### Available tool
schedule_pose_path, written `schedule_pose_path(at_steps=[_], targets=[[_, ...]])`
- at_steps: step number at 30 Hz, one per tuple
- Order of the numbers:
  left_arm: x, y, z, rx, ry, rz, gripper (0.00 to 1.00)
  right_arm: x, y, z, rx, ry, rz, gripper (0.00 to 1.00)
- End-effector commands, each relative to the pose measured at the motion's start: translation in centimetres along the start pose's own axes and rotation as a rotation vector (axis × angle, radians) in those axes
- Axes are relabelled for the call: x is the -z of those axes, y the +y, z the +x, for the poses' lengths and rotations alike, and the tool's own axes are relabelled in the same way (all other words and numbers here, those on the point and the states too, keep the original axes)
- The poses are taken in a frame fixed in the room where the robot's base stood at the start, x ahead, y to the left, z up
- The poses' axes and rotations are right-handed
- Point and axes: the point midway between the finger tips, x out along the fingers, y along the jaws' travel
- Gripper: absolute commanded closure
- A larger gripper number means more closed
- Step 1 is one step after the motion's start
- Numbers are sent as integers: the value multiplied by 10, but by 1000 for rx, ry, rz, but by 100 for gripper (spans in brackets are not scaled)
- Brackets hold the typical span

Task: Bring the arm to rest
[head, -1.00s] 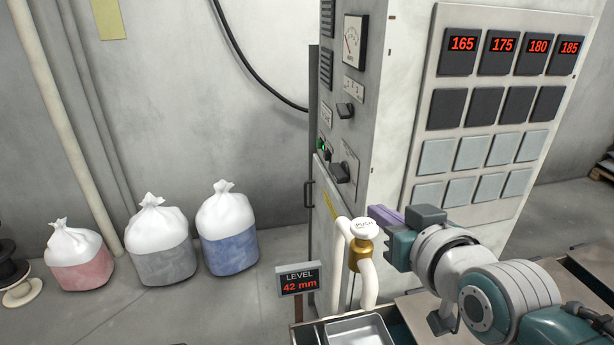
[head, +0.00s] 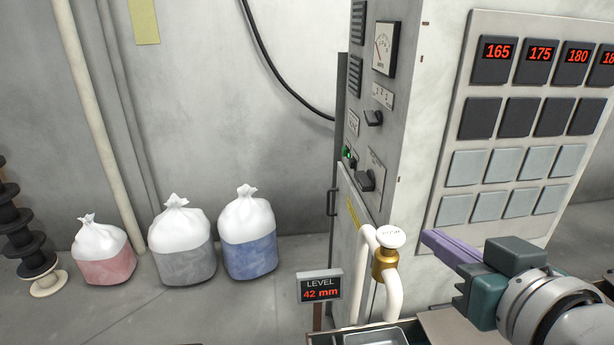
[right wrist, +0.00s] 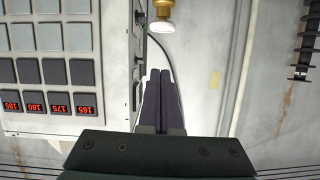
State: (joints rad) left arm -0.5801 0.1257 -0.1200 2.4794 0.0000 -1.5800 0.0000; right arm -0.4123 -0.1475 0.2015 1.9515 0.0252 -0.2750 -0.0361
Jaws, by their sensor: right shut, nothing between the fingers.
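My right gripper (head: 437,243) has purple fingers and a teal and grey wrist. It is at the lower right of the head view, in front of the control cabinet and just right of the valve with the white push cap. In the right wrist view its two dark fingers (right wrist: 161,75) lie together, shut with nothing between them. The brass valve (right wrist: 162,22) shows beyond the fingertips there, apart from them. My left gripper is not in view.
The control cabinet (head: 424,120) stands close behind my right arm. The brass valve (head: 386,264) and white pipes rise beside the level display (head: 320,287), reading 42 mm. A metal tray (head: 376,337) is below. Several bags stand along the wall; black spools (head: 22,230) are at far left.

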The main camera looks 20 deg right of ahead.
Motion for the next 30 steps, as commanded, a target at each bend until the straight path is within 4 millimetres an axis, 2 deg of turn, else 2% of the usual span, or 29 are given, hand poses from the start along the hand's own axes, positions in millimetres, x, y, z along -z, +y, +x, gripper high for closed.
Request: schedule_pose_path(at_steps=[5,8,11,15,21,25,30], targets=[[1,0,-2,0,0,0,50,1,-2,-2,7,-16,-6,100],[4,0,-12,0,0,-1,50,2,-10,-10,39,-93,-32,100],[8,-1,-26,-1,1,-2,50,0,-25,-31,94,-246,-84,100],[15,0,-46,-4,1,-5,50,-11,-42,-79,169,-508,-183,100],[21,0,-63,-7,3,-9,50,-22,-45,-151,224,-808,-306,100],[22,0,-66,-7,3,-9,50,-26,-42,-176,234,-902,-344,100],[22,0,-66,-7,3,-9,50,-28,-41,-181,235,-925,-352,100]])
